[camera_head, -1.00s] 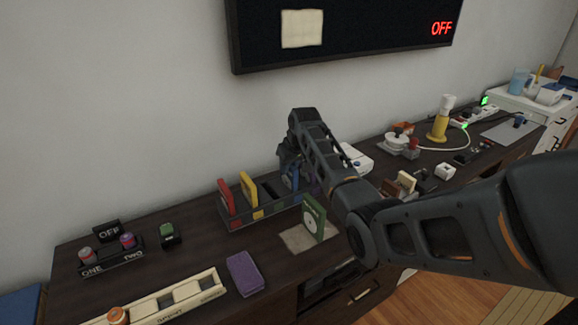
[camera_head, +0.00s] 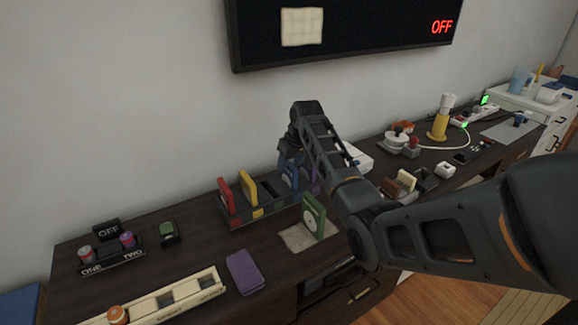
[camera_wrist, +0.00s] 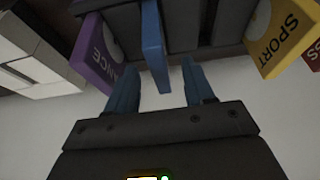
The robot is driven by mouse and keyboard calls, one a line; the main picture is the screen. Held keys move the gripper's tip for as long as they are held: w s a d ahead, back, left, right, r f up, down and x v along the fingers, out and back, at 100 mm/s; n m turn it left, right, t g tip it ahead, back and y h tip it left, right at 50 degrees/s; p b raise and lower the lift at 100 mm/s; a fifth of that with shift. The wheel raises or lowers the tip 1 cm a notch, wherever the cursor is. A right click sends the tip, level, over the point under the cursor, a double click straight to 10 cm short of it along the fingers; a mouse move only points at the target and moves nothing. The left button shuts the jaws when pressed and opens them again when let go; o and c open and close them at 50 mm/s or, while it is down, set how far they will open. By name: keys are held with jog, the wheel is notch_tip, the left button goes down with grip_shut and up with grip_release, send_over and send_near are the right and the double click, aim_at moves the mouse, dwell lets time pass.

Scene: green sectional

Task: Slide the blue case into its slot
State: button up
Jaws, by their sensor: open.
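The blue case (camera_head: 289,174) stands on edge in the dark rack (camera_head: 246,217), between the yellow SPORT case (camera_head: 248,192) and the purple case (camera_head: 311,180). How deep it sits is hidden. In the wrist view, the blue case (camera_wrist: 154,48) reaches between my open fingers, with a gap on each side. My gripper (camera_wrist: 159,72) is empty there. In the head view it is over the rack's right part, largely hidden by my own arm. The yellow case (camera_wrist: 283,35) and purple case (camera_wrist: 97,52) flank the blue one in the wrist view.
The red case (camera_head: 226,196) is at the rack's left end. A green case (camera_head: 314,216) stands on a beige mat (camera_head: 298,239) in front. A purple block (camera_head: 244,272) lies front left. The wall is close behind the rack.

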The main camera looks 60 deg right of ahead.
jog(key=shift+v, duration=2.7)
